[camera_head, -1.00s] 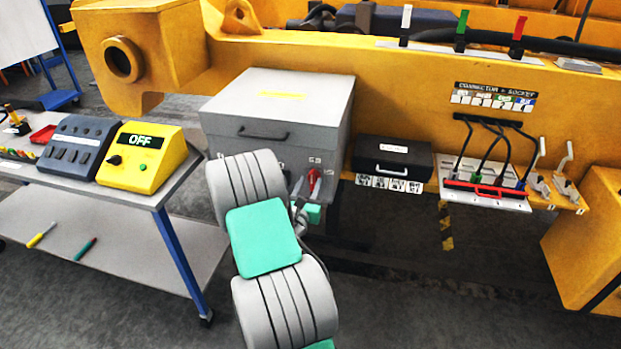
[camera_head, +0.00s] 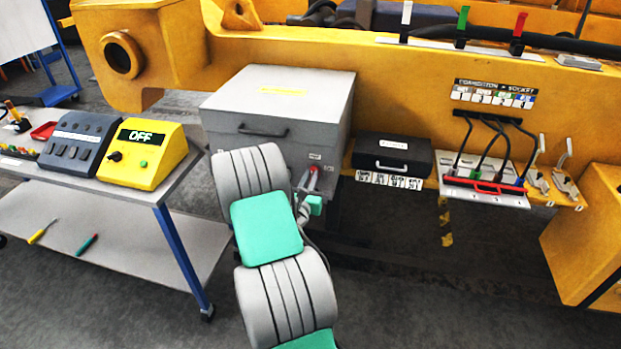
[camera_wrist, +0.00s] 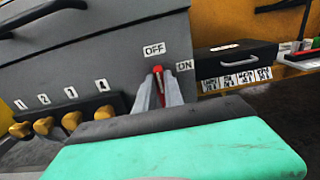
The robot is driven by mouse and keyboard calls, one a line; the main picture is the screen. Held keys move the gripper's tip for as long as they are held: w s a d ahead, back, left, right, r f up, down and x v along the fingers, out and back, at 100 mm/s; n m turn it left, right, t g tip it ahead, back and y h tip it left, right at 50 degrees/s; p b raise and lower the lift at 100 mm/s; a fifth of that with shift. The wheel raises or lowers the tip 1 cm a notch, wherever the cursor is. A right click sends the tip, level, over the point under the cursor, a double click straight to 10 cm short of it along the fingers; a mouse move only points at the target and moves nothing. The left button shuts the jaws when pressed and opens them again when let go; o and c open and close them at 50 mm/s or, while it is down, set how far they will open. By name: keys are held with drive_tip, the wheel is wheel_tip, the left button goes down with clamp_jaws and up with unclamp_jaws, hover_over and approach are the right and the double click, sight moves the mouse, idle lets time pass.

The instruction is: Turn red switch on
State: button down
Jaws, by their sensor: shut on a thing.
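The red switch (camera_wrist: 158,72) is on the front of a grey box (camera_wrist: 120,65), with an OFF label above it and an ON label to its right. Its lever points roughly upward in the wrist view, below the OFF label. My gripper (camera_wrist: 161,90) has its two grey fingers on either side of the lever, shut on it. The fingers hide the lever's lower part. In the head view, the red switch (camera_head: 313,180) shows as a small red piece at the box's lower right, beside my arm, which covers much of the box front (camera_head: 238,105).
Numbered yellow knobs (camera_wrist: 45,125) are left of the switch. A black case (camera_head: 393,155) stands right of the grey box. A table (camera_head: 150,190) at left holds a yellow box (camera_head: 143,155) reading OFF. Yellow machine framing (camera_head: 400,90) runs behind.

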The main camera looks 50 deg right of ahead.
idle(0.5)
drive_tip(key=shift+s+d+f+m+b, duration=0.1)
drive_tip(key=shift+s+f+m+b, duration=0.2)
drive_tip(key=shift+m+b, duration=2.05)
drive_tip(key=shift+s+d+f+m+b, duration=0.25)
drive_tip(key=shift+m+b, duration=0.9)
drive_tip(key=shift+m, duration=2.45)
drive_tip(key=shift+s+f+m+b, duration=0.35)
drive_tip(key=shift+m+b, duration=1.4)
drive_tip(key=shift+m, duration=1.2)
drive_tip(key=c, duration=1.5)
unclamp_jaws()
drive_tip(key=shift+o, duration=0.3)
